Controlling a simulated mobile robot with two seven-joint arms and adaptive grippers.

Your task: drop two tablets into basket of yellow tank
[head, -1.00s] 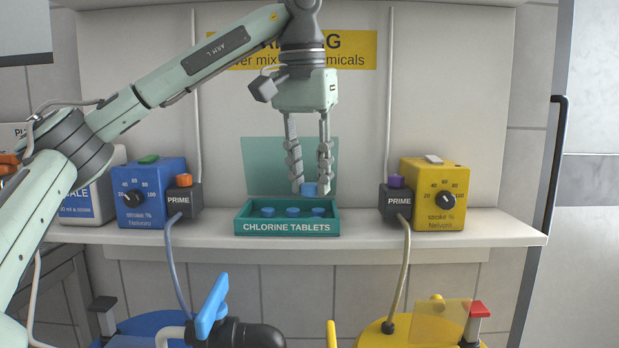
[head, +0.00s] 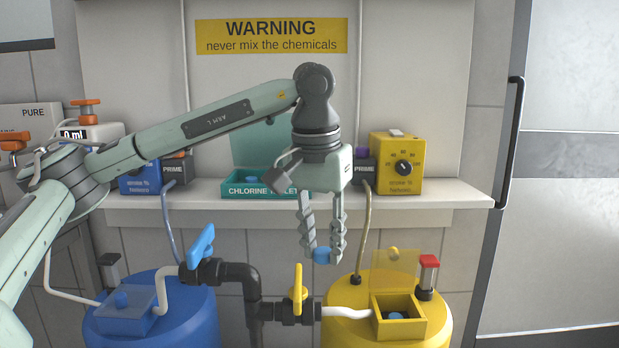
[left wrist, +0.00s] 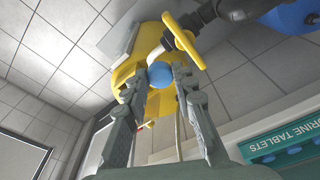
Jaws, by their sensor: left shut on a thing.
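My left gripper (head: 321,250) is shut on a round blue tablet (head: 322,256) and holds it in the air, left of the yellow tank's basket. In the left wrist view the tablet (left wrist: 159,75) sits between the two fingertips, with yellow parts beyond it. The yellow tank (head: 345,335) stands at the lower right. Its square yellow basket (head: 412,330) is open, its see-through lid (head: 396,262) raised behind. A blue tablet (head: 396,316) lies inside it. The teal chlorine tablets box (head: 240,190) is on the shelf, partly hidden by my arm. My right gripper is not in view.
A blue tank (head: 185,310) with its own covered basket stands at the lower left. Black pipes with a blue valve handle (head: 200,246) and a yellow valve handle (head: 298,288) run between the tanks. The yellow pump (head: 400,160) stands on the shelf (head: 440,195).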

